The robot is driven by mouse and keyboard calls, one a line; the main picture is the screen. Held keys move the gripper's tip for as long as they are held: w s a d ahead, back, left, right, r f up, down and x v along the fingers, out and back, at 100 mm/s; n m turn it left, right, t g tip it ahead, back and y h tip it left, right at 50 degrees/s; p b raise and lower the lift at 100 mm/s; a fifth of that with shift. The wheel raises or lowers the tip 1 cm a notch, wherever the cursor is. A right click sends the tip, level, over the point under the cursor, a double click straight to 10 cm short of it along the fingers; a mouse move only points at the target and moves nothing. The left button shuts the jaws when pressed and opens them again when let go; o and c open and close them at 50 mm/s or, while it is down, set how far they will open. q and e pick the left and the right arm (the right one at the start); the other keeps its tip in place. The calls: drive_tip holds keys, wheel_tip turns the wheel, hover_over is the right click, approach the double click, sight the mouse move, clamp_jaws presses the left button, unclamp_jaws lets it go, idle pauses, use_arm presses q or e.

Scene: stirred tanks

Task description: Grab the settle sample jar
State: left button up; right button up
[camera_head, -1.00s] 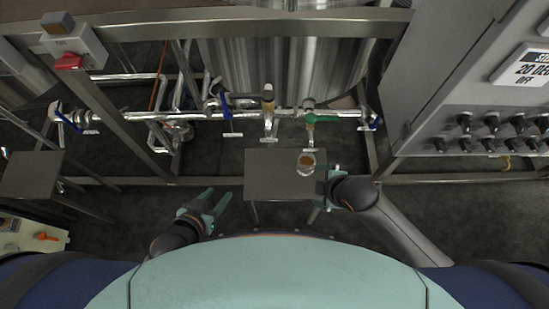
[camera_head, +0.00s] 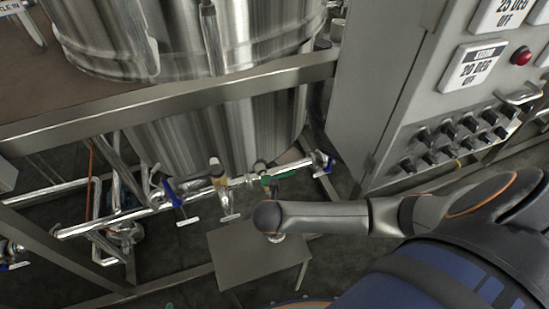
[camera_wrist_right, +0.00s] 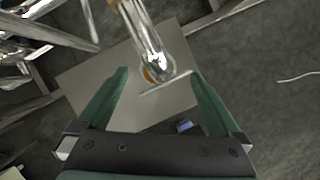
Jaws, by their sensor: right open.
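The sample jar is mostly hidden. In the head view only a pale rim of the jar (camera_head: 275,238) shows below my right wrist, over the small grey table (camera_head: 245,262). In the right wrist view a bit of its amber content (camera_wrist_right: 148,74) shows behind a shiny tap spout. My right gripper (camera_wrist_right: 160,73) is open, its green fingers spread on either side of the spout and jar. Nothing is visibly held. In the head view its fingers are hidden by my wrist. My left gripper is out of view.
A pipe with several valves, one green-handled (camera_head: 278,174) and one blue-handled (camera_head: 172,193), runs just behind the table. The tap spout (camera_wrist_right: 146,38) reaches close between my fingers. A steel tank (camera_head: 190,40) and a grey control cabinet (camera_head: 385,90) stand behind.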

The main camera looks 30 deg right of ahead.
drive_tip(key=shift+w+d+f, duration=0.1)
drive_tip(key=shift+w+f, duration=0.1)
drive_tip(key=shift+f, duration=0.45)
drive_tip(key=x, duration=0.1)
drive_tip(key=b+x, duration=0.2)
drive_tip(key=shift+s+f, duration=0.15)
drive_tip(key=shift+f, duration=0.3)
drive_tip(key=shift+w+f, duration=0.2)
drive_tip(key=shift+f, duration=0.25)
drive_tip(key=shift+c, duration=0.4)
drive_tip(key=shift+r, duration=0.1)
clamp_jaws()
